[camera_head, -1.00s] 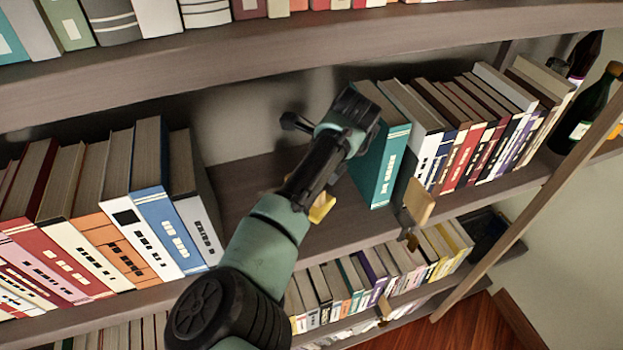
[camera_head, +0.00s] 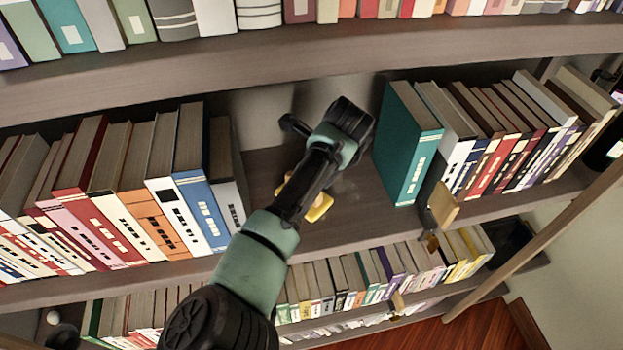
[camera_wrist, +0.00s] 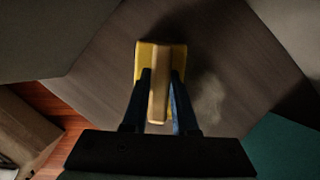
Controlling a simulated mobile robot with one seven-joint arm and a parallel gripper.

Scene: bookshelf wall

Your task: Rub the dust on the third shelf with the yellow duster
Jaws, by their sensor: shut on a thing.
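The yellow duster (camera_head: 320,208), with a pale wooden handle, is down at the bare gap of the middle shelf (camera_head: 365,222), partly hidden by my arm. In the wrist view the duster (camera_wrist: 143,60) lies between my fingers. My gripper (camera_wrist: 161,76) is shut on its handle. A pale, smudged dust patch (camera_wrist: 208,98) shows on the shelf board just right of the duster in the wrist view. I cannot tell whether the duster's underside touches the board.
A teal book (camera_head: 408,150) stands at the right of the gap, with a row beyond it. A blue book (camera_head: 200,208) and a grey-white book (camera_head: 228,190) bound the left. A shelf of books (camera_head: 300,75) hangs above.

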